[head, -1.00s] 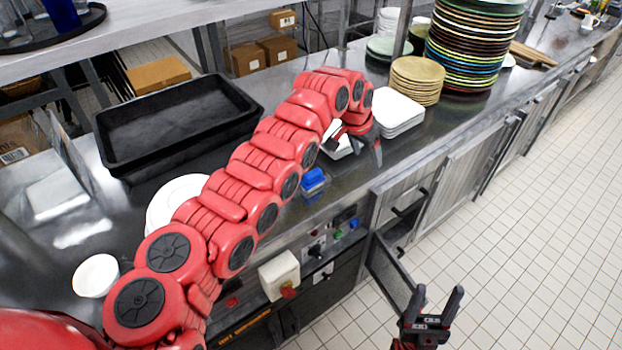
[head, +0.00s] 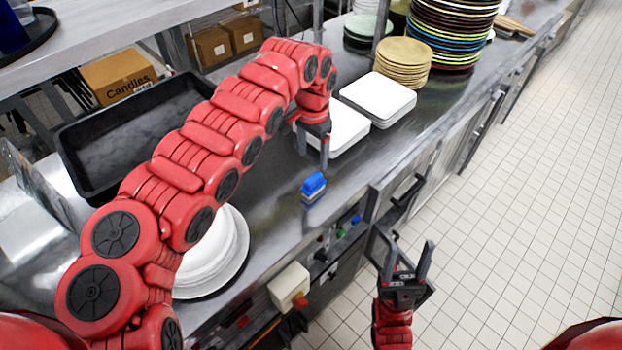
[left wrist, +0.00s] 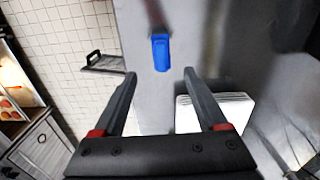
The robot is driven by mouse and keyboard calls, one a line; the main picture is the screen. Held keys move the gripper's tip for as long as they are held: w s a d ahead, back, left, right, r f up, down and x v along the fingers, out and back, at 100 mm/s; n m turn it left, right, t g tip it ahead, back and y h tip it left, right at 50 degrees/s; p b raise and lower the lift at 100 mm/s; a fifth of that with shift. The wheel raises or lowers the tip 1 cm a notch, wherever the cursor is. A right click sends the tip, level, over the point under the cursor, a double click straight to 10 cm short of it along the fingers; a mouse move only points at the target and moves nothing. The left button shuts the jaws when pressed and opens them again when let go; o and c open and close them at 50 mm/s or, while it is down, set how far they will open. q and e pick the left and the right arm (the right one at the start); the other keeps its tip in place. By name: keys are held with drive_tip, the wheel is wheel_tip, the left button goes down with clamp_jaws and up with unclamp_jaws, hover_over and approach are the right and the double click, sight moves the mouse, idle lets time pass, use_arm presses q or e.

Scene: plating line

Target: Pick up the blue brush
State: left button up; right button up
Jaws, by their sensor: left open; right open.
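The blue brush (head: 313,187) lies on the steel counter near its front edge, its blue top up and a pale lower part below. It also shows in the left wrist view (left wrist: 160,52), ahead of and between the two fingertips. My left gripper (head: 314,150) points down, open and empty, above the counter just behind the brush and beside the white square plates. Its fingers are apart from the brush in the left wrist view (left wrist: 158,75). My right gripper (head: 405,262) is open and empty over the floor in front of the counter.
White square plates (head: 378,98) stand in stacks right of my left gripper. Round white plates (head: 215,255) and a black tray (head: 75,140) are to the left. Tan plates (head: 403,66) and taller coloured stacks stand farther back. Bare counter surrounds the brush.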

sight(313, 177)
use_arm(q)
wheel_tip(313, 177, down, 7)
drive_tip(key=shift+f+p, duration=0.2)
drive_tip(key=shift+p, duration=0.95)
drive_tip(key=shift+d+f, duration=0.15)
drive_tip(key=shift+f, duration=0.25)
drive_tip(key=f, duration=0.2)
drive_tip(key=f+p, duration=0.1)
drive_tip(key=shift+w+f, duration=0.2)
drive_tip(key=shift+f, duration=0.65)
clamp_jaws()
